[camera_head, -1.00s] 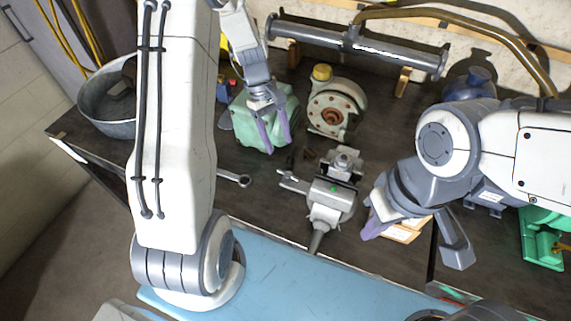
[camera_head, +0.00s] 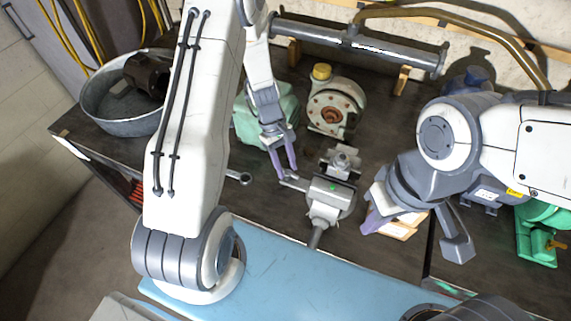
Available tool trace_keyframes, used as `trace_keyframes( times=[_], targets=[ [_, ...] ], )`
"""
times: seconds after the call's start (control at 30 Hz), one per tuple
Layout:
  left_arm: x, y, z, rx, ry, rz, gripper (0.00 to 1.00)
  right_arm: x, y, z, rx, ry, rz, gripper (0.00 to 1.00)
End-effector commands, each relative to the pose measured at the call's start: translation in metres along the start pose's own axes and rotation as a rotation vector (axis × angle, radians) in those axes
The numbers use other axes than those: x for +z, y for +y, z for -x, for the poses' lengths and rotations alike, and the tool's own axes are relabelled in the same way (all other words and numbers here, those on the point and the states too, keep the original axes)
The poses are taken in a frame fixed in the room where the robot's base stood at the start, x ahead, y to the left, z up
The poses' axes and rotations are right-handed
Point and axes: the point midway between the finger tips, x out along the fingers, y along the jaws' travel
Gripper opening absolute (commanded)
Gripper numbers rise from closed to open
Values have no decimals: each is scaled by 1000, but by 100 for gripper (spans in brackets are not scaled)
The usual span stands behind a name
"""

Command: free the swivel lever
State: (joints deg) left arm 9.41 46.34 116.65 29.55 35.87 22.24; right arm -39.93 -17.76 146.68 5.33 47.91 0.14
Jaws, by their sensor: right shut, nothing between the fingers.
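A grey bench vise (camera_head: 330,198) with a green mark stands on the dark bench in the middle of the head view. A short grey lever (camera_head: 291,183), apparently the swivel lever, sticks out from its left side. My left gripper (camera_head: 284,171) has purple fingers with a narrow gap between them, pointing down. Its fingertips are just above and at the lever's left end; whether they touch it I cannot tell. My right gripper (camera_head: 372,222) is shut and empty, to the right of the vise, with its fingertips partly hidden.
A round flanged housing (camera_head: 331,107) and a green casting (camera_head: 250,117) stand behind the vise. A wrench (camera_head: 238,177) lies to its left. A metal tub (camera_head: 105,112) is at the far left. Green and blue motors (camera_head: 537,240) sit at the right. A blue mat (camera_head: 300,275) covers the front.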

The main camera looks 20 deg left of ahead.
Motion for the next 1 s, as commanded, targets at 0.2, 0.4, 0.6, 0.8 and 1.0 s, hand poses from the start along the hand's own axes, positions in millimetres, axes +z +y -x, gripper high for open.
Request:
trace_keyframes(
  times=[0.2,0.4,0.6,0.8,1.0],
  targets=[
    [0,0,0,1,0,1,0,0,0,0,0,0,0,0],
    [0,-2,-1,46,-1,110,0,0,0,-6,0,0,0,0],
    [0,-1,1,54,0,128,0,0,0,-5,0,0,-1,0],
    [0,-1,1,53,0,127,61,0,0,-5,0,0,-1,0],
    [0,-1,1,53,0,126,61,0,0,-5,0,0,-1,0]
  ],
)
